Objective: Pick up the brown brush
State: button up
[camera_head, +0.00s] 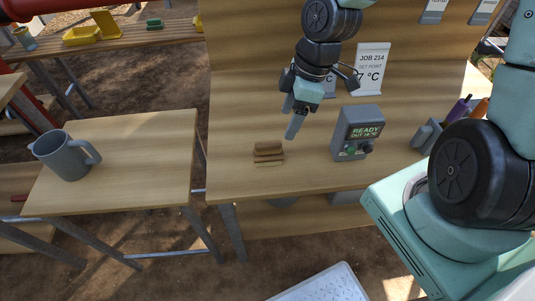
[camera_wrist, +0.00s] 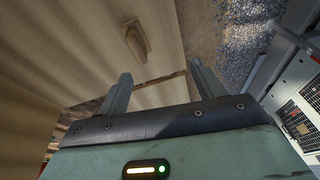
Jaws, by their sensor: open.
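The brown brush (camera_head: 268,153) appears as a small, banded brown block lying on the wooden bench (camera_head: 232,181), left of the control box. In the wrist view the brush (camera_wrist: 137,42) shows beyond the fingertips, near the top centre-left. My gripper (camera_head: 294,122) hangs above the bench, up and to the right of the brush in the head view. Its two fingers are spread apart in the wrist view (camera_wrist: 162,84) with nothing between them. The gripper and brush are apart.
A grey control box (camera_head: 357,133) with a green "READY" display stands right of the brush. Signs (camera_head: 371,68) stand at the back panel. A grey mug (camera_head: 67,155) sits on the separate left table (camera_head: 140,150). Bare bench lies around the brush.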

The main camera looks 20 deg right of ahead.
jog(key=w+d+f+n+y, duration=0.1)
jog(key=w+d+f, duration=0.1)
jog(key=w+d, duration=0.1)
jog(key=t+b, duration=0.1)
jog(key=b, duration=0.1)
send_near(266, 151)
jog(key=x, duration=0.3)
jog(key=d+x, duration=0.1)
jog(key=x, duration=0.2)
jog(key=shift+w+d+f, duration=0.1)
jog(key=shift+f, duration=0.1)
jog(key=shift+w+p+x, duration=0.2)
jog(key=shift+p+x, duration=0.3)
jog(key=shift+x, duration=0.9)
jog(key=shift+w+p+x, duration=0.15)
jog(key=shift+p+x, duration=0.3)
jog(key=shift+x, duration=0.9)
jog(key=shift+r, duration=0.1)
jog(key=c, duration=1.2)
